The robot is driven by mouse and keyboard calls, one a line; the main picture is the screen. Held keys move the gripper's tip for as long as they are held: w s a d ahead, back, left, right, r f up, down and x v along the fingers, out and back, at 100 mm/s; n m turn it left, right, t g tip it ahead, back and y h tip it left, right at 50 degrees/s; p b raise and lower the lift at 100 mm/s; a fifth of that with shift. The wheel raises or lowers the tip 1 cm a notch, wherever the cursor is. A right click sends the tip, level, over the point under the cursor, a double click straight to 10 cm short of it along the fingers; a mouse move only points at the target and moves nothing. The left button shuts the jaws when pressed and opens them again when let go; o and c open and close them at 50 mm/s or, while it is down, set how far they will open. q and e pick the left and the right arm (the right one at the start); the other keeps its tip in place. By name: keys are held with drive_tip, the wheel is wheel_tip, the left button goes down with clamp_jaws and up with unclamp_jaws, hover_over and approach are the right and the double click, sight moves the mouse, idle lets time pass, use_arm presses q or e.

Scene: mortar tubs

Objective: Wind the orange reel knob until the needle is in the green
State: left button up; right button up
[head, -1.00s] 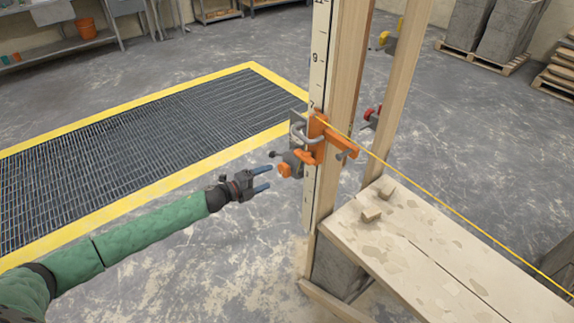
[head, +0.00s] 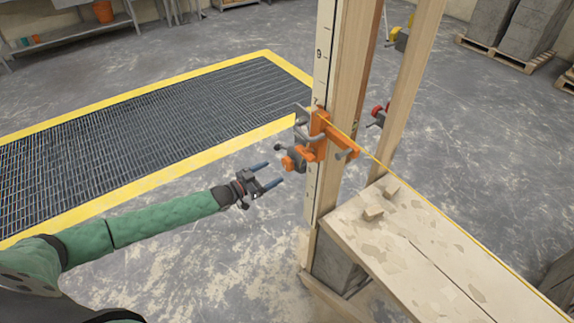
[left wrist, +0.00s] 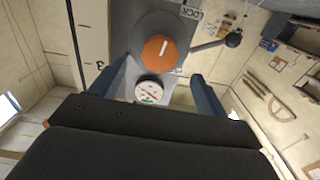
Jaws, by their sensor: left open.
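The orange reel knob (head: 287,163) faces my left gripper, on the reel fixed to the upright wooden post. In the left wrist view the knob (left wrist: 158,52) is round, with a white mark pointing up and slightly right. Just below it is a small white gauge (left wrist: 149,90) with a green patch low on its face; the needle's exact reading is too small to tell. My left gripper (head: 273,174) is open and empty, just short of the knob. Its fingers (left wrist: 157,74) show on either side of the knob and gauge, apart from the knob. My right gripper is out of view.
An orange clamp (head: 318,135) grips the post (head: 350,95) beside the marked white staff (head: 322,60). A yellow line runs from it over the plank bench (head: 430,240). A grey crank with a ball end (left wrist: 233,40) sticks out near the knob. The floor around my arm is clear.

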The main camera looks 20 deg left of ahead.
sight(285, 166)
use_arm(q)
drive_tip(key=shift+w+d+r, duration=0.1)
drive_tip(key=shift+w+d, duration=0.35)
drive_tip(key=shift+w, duration=0.1)
drive_tip(key=p+x, duration=0.2)
drive_tip(key=x, duration=0.2)
drive_tip(key=shift+w+d, duration=0.2)
drive_tip(key=shift+p+x, duration=0.35)
drive_tip(key=shift+x, duration=0.6)
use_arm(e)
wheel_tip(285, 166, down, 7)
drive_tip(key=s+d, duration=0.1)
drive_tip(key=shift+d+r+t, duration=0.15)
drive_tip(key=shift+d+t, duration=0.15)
use_arm(q)
drive_tip(key=shift+c, duration=0.5)
drive_tip(key=c, duration=0.9)
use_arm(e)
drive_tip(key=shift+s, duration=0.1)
use_arm(q)
drive_tip(key=shift+f+m, duration=0.25)
drive_tip(key=shift+m, duration=0.05)
